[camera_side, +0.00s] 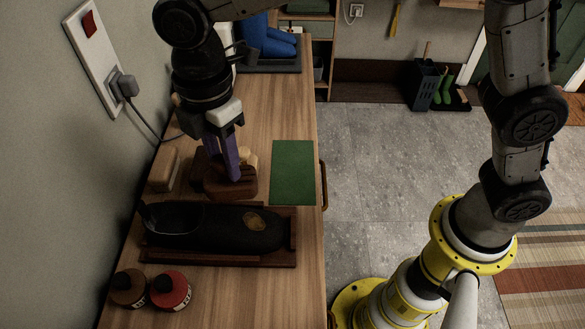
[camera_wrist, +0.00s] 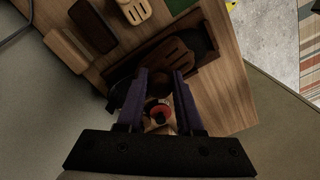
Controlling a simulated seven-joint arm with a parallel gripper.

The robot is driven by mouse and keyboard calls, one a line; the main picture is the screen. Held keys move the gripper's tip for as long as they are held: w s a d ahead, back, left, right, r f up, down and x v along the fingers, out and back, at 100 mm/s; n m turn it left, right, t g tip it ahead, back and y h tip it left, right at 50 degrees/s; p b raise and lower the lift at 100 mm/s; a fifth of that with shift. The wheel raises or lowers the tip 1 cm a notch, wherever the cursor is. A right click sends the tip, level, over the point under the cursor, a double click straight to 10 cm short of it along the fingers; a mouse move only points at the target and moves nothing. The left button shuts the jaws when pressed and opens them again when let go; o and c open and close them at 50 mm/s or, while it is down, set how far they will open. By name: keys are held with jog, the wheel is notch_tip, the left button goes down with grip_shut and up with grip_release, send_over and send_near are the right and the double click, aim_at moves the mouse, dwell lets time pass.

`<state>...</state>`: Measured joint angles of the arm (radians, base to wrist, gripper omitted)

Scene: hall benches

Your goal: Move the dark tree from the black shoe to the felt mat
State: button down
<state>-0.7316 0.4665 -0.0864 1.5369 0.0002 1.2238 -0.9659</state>
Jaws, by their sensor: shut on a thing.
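The dark tree (camera_side: 229,188), a reddish-brown wooden piece, is between the purple fingers of my gripper (camera_side: 235,178). In the wrist view my gripper (camera_wrist: 160,75) is shut on the dark tree (camera_wrist: 172,55), whose slotted part points away from the wrist. The black shoe (camera_side: 215,230) lies along a wooden tray, toe to the right; the tree appears above and behind it, out of its opening. In the wrist view the shoe is partly hidden behind the tree. The green felt mat (camera_side: 293,170) lies flat and bare, right of my gripper; its edge shows in the wrist view (camera_wrist: 178,4).
A pale brush (camera_side: 163,170), a dark brush (camera_side: 203,163) and a pale tree (camera_side: 248,157) are near my gripper. A brown-capped bottle (camera_side: 128,288) and a red-capped bottle (camera_side: 170,290) stand in front of the wooden tray (camera_side: 230,258). A wall with a socket borders the bench on the left.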

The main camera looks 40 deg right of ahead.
jog(key=s+d+r+m, duration=0.1)
jog(key=s+d, duration=0.6)
jog(key=d, duration=0.2)
jog(key=s+d+r, duration=0.1)
jog(key=s+d, duration=0.6)
jog(key=d, duration=0.3)
jog(key=shift+w+a+f, duration=1.1)
jog(key=shift+w+f, duration=0.95)
jog(key=shift+w, duration=0.05)
jog(key=shift+w+a+f, duration=1.05)
jog(key=shift+w+f, duration=0.95)
jog(key=shift+w, duration=0.05)
jog(key=shift+w+a+f, duration=1.1)
jog(key=shift+w+f, duration=0.95)
jog(key=shift+w, duration=0.05)
jog(key=shift+f, duration=0.15)
jog(key=c, duration=0.6)
grip_release()
jog(key=shift+o, duration=0.2)
